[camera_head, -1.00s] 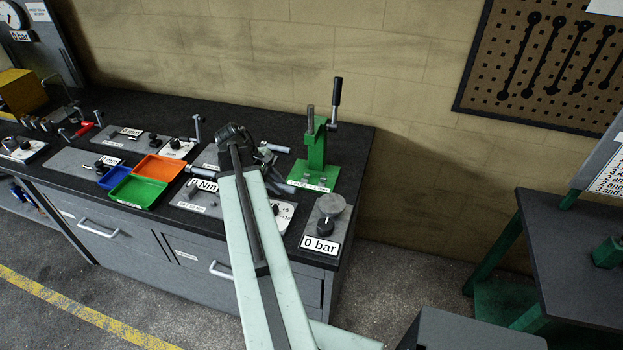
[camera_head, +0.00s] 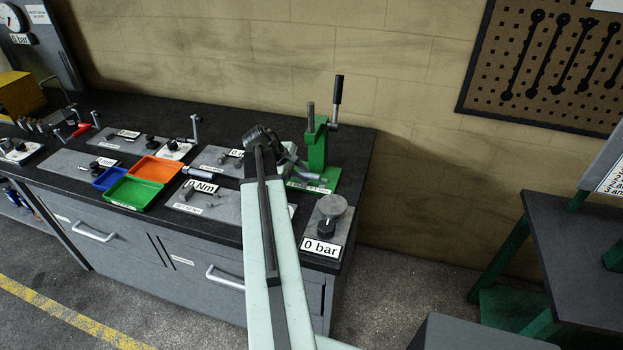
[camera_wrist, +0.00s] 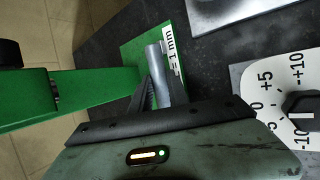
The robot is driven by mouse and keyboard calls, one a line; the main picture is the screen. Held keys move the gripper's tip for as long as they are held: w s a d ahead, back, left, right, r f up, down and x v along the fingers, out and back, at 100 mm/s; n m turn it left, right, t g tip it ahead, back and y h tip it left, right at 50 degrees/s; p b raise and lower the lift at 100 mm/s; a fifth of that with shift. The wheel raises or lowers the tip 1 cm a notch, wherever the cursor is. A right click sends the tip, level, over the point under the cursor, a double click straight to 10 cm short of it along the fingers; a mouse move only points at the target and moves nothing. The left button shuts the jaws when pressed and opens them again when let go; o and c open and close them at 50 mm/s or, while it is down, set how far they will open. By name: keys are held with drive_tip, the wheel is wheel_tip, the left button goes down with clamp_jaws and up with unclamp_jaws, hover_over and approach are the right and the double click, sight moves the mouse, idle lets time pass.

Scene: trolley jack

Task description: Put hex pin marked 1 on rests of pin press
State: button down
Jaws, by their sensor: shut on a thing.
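The hex pin (camera_wrist: 155,62) is a grey metal rod held between the dark fingers of my gripper (camera_wrist: 156,84) in the wrist view. Its far end reaches over the green base of the pin press beside a white label (camera_wrist: 172,50). I cannot read its mark or tell whether it touches the rests. The pin press (camera_head: 317,150) is green with a black-handled lever, at the back right of the bench. My gripper (camera_head: 294,165) is just left of the press in the head view, partly hidden by my arm. The press column (camera_wrist: 70,95) fills the left of the wrist view.
A dial plate (camera_wrist: 285,95) lies right of my gripper. A round knob (camera_head: 331,207) with a "0 bar" label stands in front of the press. Orange (camera_head: 157,169), green (camera_head: 133,192) and blue (camera_head: 110,178) trays sit to the left. The wall is close behind.

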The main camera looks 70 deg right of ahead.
sight(312, 185)
drive_tip(key=s+d+f+b, duration=0.2)
drive_tip(key=d+f+b, duration=0.1)
drive_tip(key=shift+s+d+f, duration=0.1)
drive_tip(key=shift+s+d, duration=0.05)
drive_tip(key=shift+r, duration=0.25)
drive_tip(key=shift+f, duration=0.25)
drive_tip(key=c, duration=1.5)
unclamp_jaws()
drive_tip(key=shift+c, duration=0.2)
drive_tip(key=shift+r, duration=0.1)
drive_tip(key=shift+r+p, duration=0.35)
drive_tip(key=shift+p, duration=0.05)
drive_tip(key=p+v, duration=0.9)
drive_tip(key=v, duration=0.2)
drive_tip(key=shift+a+r, duration=0.2)
drive_tip(key=shift+a, duration=0.1)
